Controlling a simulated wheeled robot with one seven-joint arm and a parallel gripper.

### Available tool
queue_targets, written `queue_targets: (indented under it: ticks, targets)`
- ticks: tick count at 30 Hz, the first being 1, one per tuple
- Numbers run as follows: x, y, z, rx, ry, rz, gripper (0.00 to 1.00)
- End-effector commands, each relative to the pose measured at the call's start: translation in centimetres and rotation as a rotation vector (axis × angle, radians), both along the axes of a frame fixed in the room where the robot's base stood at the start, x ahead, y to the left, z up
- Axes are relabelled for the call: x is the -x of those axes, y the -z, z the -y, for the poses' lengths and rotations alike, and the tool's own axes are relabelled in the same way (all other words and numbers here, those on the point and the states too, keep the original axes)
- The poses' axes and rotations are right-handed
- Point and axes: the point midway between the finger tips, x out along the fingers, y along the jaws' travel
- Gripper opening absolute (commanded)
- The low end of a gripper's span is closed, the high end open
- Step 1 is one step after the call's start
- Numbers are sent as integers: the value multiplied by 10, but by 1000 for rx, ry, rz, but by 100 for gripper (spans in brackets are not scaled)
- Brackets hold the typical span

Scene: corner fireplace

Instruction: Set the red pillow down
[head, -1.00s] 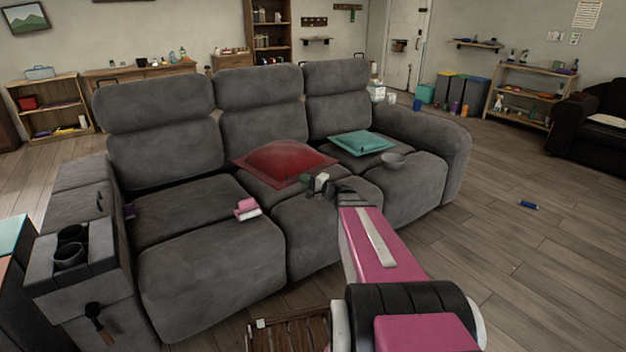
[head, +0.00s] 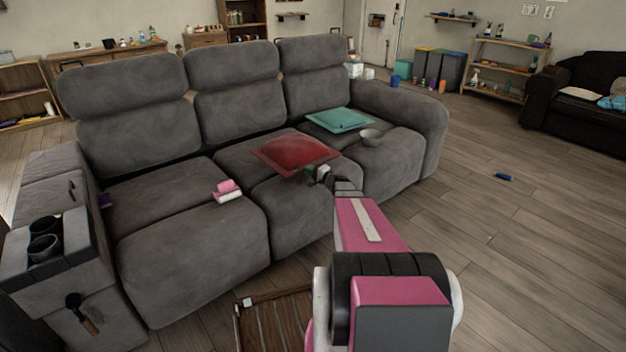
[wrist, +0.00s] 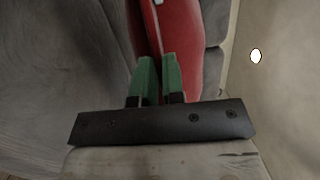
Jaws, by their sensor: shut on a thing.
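The red pillow (head: 296,153) is at the middle seat of the grey sofa (head: 190,215) in the head view. It lies nearly flat, and I cannot tell whether its whole underside touches the seat. My gripper (head: 316,174) is at the pillow's near right edge and shut on it. In the wrist view the green fingers of my gripper (wrist: 156,80) pinch the edge of the red pillow (wrist: 178,40), which rises away from the fingers. The pillow's far side is partly hidden in the wrist view.
A teal pillow (head: 339,120) and a grey bowl (head: 370,137) lie on the right seat. A pink and white item (head: 228,190) sits on the left seat. A wooden crate or table (head: 275,318) stands in front of the sofa. The floor at the right is mostly clear.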

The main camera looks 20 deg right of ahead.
Motion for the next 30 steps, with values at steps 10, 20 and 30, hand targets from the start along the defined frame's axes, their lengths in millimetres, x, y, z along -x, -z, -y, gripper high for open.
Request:
queue_targets:
  ticks: [10, 20, 30]
  targets:
    - [-1, 17, 17, 0, -2, 1, 0]
    - [0, 50, 16, 0, -2, 2, 0]
    - [0, 50, 16, 1, -1, 1, 35]
